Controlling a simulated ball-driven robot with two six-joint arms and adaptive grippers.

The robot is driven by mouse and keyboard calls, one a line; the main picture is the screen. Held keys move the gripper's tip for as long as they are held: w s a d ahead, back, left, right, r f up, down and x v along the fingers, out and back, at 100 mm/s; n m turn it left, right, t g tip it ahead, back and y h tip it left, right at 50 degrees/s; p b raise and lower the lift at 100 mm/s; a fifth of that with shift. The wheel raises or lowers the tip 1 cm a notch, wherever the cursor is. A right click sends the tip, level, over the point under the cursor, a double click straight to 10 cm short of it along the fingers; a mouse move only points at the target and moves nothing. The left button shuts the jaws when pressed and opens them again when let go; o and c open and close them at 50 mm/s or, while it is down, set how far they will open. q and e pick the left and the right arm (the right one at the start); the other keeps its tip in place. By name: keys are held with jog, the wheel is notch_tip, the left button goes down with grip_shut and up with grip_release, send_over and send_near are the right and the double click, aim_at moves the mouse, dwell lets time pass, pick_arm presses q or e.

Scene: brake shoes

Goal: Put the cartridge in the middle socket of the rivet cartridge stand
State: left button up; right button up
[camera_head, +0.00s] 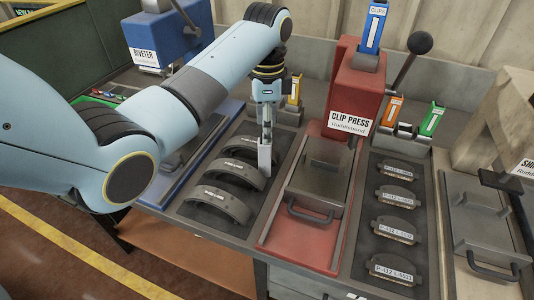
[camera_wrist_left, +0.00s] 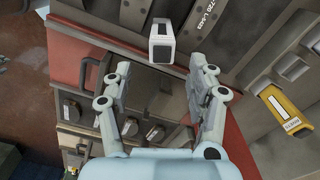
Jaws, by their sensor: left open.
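A small white cartridge-like block (camera_head: 264,158) is just below my left gripper (camera_head: 265,135), over the right edge of the brake shoe tray. In the left wrist view this white block (camera_wrist_left: 161,48) is beyond and between the spread fingertips of my left gripper (camera_wrist_left: 162,75). The fingers look open and apart from it; I cannot tell whether it stands or hangs. The grey stand (camera_head: 288,115) is behind, with a yellow cartridge (camera_head: 294,90) in it. The yellow cartridge also shows in the left wrist view (camera_wrist_left: 280,108).
Dark brake shoes (camera_head: 217,203) lie in the tray left of the red clip press (camera_head: 335,180). A blue riveter (camera_head: 165,40) stands at the back left. Orange (camera_head: 392,110) and green (camera_head: 432,120) cartridges stand right of the press.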

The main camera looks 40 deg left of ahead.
aim_at(264, 148)
pick_arm(q)
jog(key=shift+s+f, duration=0.15)
jog(key=shift+f, duration=0.75)
jog(key=f, duration=0.5)
jog(key=shift+a+f+p, duration=0.25)
jog(key=shift+a+p, duration=0.05)
jog(key=shift+p, duration=0.1)
pick_arm(e)
jog(key=shift+s+a+r, duration=0.1)
jog(key=shift+r, duration=0.3)
pick_arm(q)
jog(key=shift+c, duration=0.2)
grip_shut()
pick_arm(e)
jog(key=shift+s, duration=0.2)
